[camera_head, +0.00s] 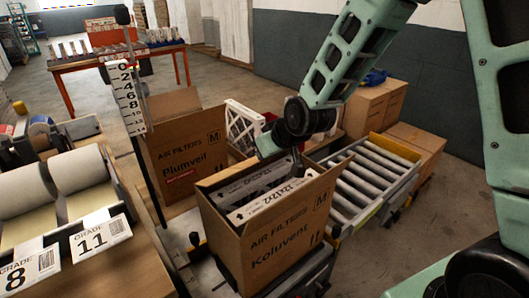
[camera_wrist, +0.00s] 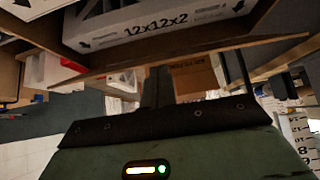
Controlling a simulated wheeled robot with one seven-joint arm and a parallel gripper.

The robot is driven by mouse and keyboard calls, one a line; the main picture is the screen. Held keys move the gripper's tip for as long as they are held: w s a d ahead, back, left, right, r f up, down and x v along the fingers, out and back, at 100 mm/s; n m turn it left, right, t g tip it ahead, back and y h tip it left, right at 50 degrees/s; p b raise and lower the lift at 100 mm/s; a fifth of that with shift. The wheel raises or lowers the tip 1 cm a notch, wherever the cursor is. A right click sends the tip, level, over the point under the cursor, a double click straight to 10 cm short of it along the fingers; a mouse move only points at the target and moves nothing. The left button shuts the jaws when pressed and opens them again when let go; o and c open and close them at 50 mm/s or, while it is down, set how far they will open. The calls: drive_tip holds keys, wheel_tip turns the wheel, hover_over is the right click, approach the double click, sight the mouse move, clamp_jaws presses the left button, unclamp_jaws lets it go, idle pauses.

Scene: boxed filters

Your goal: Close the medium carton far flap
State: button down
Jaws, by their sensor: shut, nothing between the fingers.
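The medium carton (camera_head: 262,238), marked Koluvent and M, stands open at front centre, with boxed filters (camera_head: 262,190) labelled 12x12x2 upright inside. My gripper (camera_head: 298,160) is at the carton's far right side, its tips partly hidden by the carton in the head view. In the wrist view my gripper (camera_wrist: 158,88) is shut and empty, pointing close to a long brown cardboard edge (camera_wrist: 200,53) below the filters. This looks like the far flap, seen nearly edge-on; I cannot tell whether I touch it. A right-side flap (camera_head: 322,190) stands up.
A second open carton (camera_head: 188,155), marked Plumveil, stands behind left. A roller conveyor (camera_head: 365,185) lies to the right, with closed boxes (camera_head: 375,105) beyond. A measuring post (camera_head: 130,100) rises at the left. A white filter frame (camera_head: 243,125) stands behind the carton.

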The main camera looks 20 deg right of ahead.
sight(256, 159)
drive_tip(key=shift+w, duration=0.1)
idle(0.3)
